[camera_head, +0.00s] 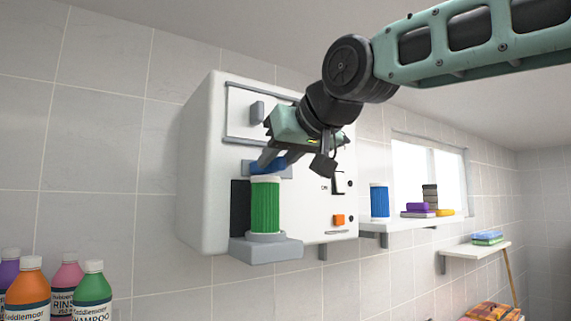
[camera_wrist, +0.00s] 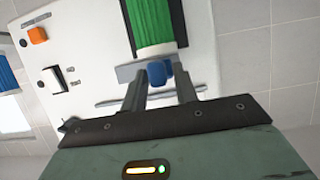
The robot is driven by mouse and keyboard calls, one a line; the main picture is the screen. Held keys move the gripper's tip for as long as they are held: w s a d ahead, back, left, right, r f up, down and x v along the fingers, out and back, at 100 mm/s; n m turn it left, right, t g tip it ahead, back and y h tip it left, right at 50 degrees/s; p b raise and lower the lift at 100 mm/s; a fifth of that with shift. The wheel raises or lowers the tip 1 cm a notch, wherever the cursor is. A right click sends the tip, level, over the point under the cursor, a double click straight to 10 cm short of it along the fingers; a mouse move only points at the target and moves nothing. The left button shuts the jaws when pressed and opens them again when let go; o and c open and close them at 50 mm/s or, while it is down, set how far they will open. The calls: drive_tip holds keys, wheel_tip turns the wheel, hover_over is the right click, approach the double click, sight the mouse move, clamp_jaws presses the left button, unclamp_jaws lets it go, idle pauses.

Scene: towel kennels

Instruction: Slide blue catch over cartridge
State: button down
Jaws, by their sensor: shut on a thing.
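The green cartridge (camera_head: 265,206) stands upright on a grey ledge (camera_head: 266,248) at the front of the white wall unit (camera_head: 205,170). The blue catch (camera_head: 269,163) sits at the cartridge's top end, on a grey plate. My gripper (camera_head: 266,162) reaches down to the catch from the upper right, and its fingers are shut on it. In the wrist view the blue catch (camera_wrist: 158,73) shows between the fingertips (camera_wrist: 160,80), beside the white end of the green cartridge (camera_wrist: 153,22). The fingers partly hide the catch in the head view.
The unit's front has a grey handle (camera_head: 257,111), a switch and an orange button (camera_head: 338,220). A blue cartridge (camera_head: 379,201) stands on a shelf to the right, near folded cloths (camera_head: 418,208). Several bottles (camera_head: 28,290) stand at the lower left.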

drive_tip(key=shift+s+a, duration=0.1)
drive_tip(key=c, duration=1.4)
unclamp_jaws()
drive_tip(key=shift+a, duration=0.1)
drive_tip(key=shift+o, duration=0.2)
drive_tip(key=shift+s, duration=0.1)
drive_tip(key=shift+s+d+r, duration=0.15)
drive_tip(key=shift+s+d, duration=0.1)
drive_tip(key=shift+d, duration=0.05)
drive_tip(key=b+v, duration=0.5)
drive_tip(key=v, duration=1.1)
drive_tip(key=shift+s+r, duration=0.15)
drive_tip(key=shift+s, duration=0.1)
drive_tip(key=shift+d, duration=0.1)
